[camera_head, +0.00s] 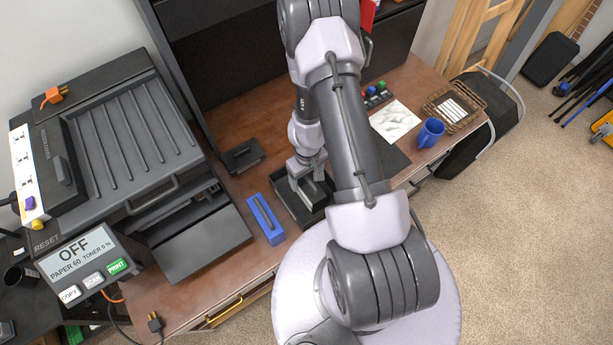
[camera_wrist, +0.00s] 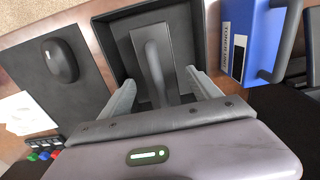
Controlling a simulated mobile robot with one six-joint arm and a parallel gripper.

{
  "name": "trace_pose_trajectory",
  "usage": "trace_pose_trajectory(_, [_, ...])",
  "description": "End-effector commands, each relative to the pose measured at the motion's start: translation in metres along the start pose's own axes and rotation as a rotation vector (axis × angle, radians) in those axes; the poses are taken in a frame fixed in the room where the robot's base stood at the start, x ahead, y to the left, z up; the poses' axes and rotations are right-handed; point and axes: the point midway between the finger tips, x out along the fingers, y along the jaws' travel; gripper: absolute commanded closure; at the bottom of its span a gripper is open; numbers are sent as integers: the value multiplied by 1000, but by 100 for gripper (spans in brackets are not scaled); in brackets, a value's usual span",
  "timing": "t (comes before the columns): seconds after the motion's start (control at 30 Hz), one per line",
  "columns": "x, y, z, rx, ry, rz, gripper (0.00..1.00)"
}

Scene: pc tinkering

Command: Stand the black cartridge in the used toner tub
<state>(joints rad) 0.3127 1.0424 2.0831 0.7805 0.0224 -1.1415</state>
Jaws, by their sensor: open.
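The used toner tub (camera_wrist: 112,45) is a black, open, square tray on the brown desk. It also shows in the head view (camera_head: 284,203), partly hidden by my arm. The black cartridge (camera_wrist: 141,42), with a grey raised handle, is inside the tub in the wrist view. It looks upright, handle toward the camera, though its base is hard to see. My gripper (camera_wrist: 161,78) is open, with one finger on each side of the handle and gaps visible. In the head view my gripper (camera_head: 307,170) is low over the tub.
A blue toner cartridge (camera_head: 264,219) lies just left of the tub. The large dark printer (camera_head: 130,140) stands further left, its screen reading OFF and toner 0 %. A small black object (camera_head: 242,155) lies behind. A blue mug (camera_head: 430,132) and wire basket (camera_head: 455,104) are at right.

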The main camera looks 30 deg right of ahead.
Motion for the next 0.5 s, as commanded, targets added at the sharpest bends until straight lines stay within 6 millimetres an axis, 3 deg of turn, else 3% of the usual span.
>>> trace_pose_trajectory(0.03, [-12,0,0,1,0,0,28])
trace_pose_trajectory(0.5, [-65,-1,0,2,0,0,28])
